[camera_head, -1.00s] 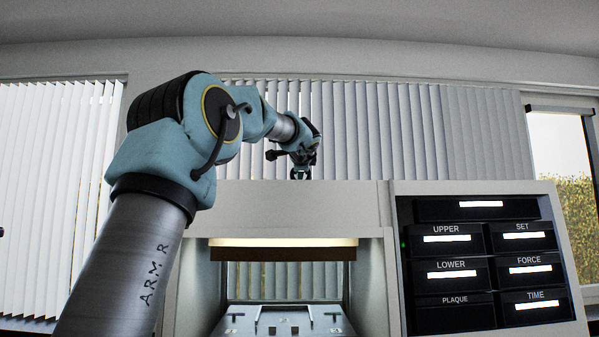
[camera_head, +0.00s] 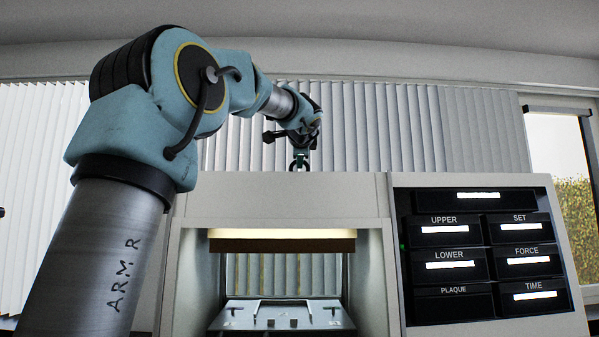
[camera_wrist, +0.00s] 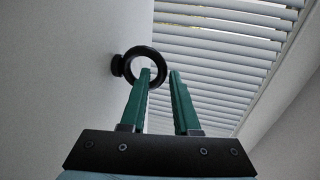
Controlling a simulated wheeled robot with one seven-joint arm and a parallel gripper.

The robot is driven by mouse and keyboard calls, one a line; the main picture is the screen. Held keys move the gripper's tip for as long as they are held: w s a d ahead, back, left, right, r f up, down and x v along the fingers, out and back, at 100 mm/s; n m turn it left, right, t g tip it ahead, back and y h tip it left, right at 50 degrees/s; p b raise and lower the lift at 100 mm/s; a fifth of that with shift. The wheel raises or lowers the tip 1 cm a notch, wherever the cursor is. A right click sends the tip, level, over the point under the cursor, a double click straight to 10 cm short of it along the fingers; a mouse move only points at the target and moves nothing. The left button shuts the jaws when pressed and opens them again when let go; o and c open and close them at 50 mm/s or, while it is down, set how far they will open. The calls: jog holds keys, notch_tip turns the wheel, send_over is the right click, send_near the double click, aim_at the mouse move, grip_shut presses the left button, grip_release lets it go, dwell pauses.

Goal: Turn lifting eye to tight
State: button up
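The lifting eye is a black ring (camera_wrist: 148,49) with a short dark collar on a pale grey surface, at the upper middle of the wrist view. My gripper (camera_wrist: 160,72) has two green fingers, spread with a gap between them. In the head view my gripper (camera_head: 299,161) is small, just above the top edge of the press (camera_head: 280,195), and the eye cannot be made out clearly there.
The press has an open lit chamber with a grey lower plate (camera_head: 281,314). A control panel (camera_head: 480,255) with labelled displays is at its right. Blinds (camera_head: 380,130) and a window (camera_head: 562,150) are behind. The space above the press looks free.

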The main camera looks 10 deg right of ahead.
jog(key=shift+b+v, duration=0.55)
jog(key=shift+v, duration=1.65)
jog(key=shift+f, duration=0.1)
